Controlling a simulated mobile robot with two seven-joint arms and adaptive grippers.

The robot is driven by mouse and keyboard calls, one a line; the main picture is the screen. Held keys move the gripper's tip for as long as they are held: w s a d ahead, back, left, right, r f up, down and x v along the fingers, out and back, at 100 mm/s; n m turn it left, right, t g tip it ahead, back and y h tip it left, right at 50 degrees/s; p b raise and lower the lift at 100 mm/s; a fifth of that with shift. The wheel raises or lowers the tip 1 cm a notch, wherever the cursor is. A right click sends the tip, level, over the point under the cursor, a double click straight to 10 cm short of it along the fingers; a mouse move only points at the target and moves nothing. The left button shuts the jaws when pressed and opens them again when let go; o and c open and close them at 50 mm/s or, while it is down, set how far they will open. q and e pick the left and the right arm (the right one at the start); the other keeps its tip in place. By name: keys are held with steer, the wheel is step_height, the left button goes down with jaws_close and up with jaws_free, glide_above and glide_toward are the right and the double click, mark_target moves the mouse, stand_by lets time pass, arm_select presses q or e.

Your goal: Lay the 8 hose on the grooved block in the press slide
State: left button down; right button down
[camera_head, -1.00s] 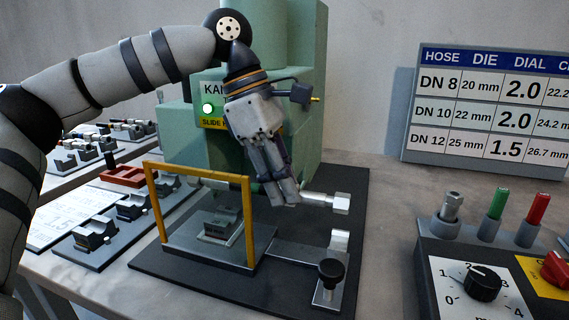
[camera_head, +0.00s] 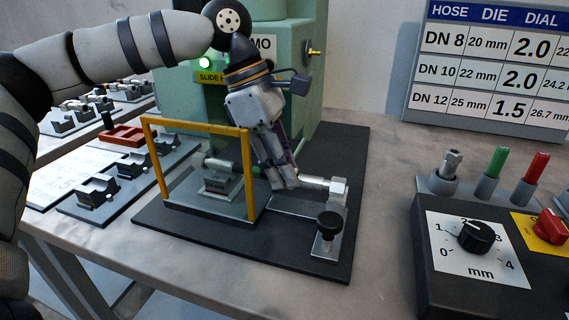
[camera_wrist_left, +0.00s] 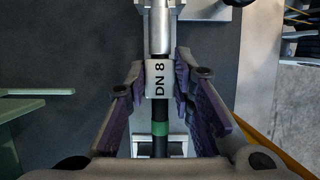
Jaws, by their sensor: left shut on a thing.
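The 8 hose (camera_head: 248,169) is dark with a green band, and its collar reads DN 8 in the left wrist view (camera_wrist_left: 158,78). My left gripper (camera_head: 284,184) is shut on it near its bright right-hand fitting. The hose lies level across the press, its left part passing just over the grooved block (camera_head: 221,186) on the slide plate (camera_head: 205,205). I cannot tell whether it touches the groove. Its hex end (camera_head: 338,187) is at the top of the metal end support (camera_head: 331,217); contact is unclear. My right gripper is not in view.
A yellow guard frame (camera_head: 250,176) stands in front of the block, close to my left gripper. The green press body (camera_head: 307,85) rises behind. A black knob (camera_head: 330,222) stands at the front right. A control box with a dial (camera_head: 476,237) is farther right; bare bench lies between.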

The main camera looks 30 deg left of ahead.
arm_select(q)
steer(key=shift+f, duration=0.5)
stand_by(0.4)
steer(key=c, duration=1.3)
jaws_free()
steer(key=v, duration=1.2)
